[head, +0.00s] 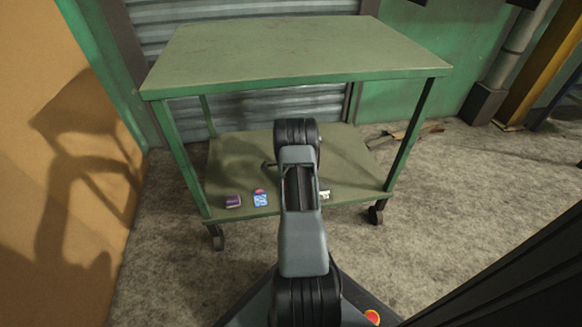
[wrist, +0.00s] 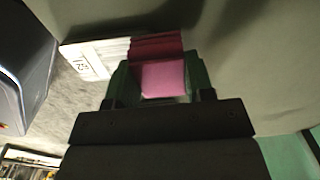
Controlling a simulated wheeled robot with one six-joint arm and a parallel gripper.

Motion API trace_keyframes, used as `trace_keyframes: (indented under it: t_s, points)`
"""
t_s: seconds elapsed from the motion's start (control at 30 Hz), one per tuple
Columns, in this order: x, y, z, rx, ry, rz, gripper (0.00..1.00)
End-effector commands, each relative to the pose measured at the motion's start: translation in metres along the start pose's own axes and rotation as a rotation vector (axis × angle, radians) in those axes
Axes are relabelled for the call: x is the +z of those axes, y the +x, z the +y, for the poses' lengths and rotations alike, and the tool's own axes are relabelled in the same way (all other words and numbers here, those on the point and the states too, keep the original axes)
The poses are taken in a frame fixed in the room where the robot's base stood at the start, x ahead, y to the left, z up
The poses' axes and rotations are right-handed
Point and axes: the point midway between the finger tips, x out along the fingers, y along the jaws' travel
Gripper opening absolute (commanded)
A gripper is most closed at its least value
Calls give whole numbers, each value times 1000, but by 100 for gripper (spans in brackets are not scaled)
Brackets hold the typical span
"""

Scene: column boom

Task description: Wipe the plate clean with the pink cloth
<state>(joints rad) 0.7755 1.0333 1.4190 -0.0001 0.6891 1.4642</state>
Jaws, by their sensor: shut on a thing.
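My gripper (wrist: 163,80) shows in the wrist view, its two green fingers shut on a pink cloth (wrist: 163,78). The cloth looks like a small folded block. A darker red part (wrist: 155,45) shows just beyond the fingertips; I cannot tell whether it belongs to the cloth. In the head view my arm hides the gripper. I cannot make out a plate in either view.
A green cart has a bare top (head: 290,50) and a lower shelf (head: 235,160). A purple item (head: 233,201) and a blue-white item (head: 260,199) sit at the shelf's front edge. A white item with dark marks (wrist: 92,58) lies beside my gripper.

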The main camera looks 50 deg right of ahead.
Motion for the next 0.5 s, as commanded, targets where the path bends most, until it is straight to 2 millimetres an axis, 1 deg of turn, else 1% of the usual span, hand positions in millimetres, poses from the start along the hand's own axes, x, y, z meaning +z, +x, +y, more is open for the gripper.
trace_keyframes:
  t_s: [0.07, 0.13, 0.3, 0.5]
  points:
    - [0, -7, -2, 0, -3, 0, 26]
    - [0, -24, -2, -4, -2, 0, 26]
    - [-4, -37, -1, 0, 6, 0, 26]
    - [-1, -56, -1, -1, 1, 0, 26]
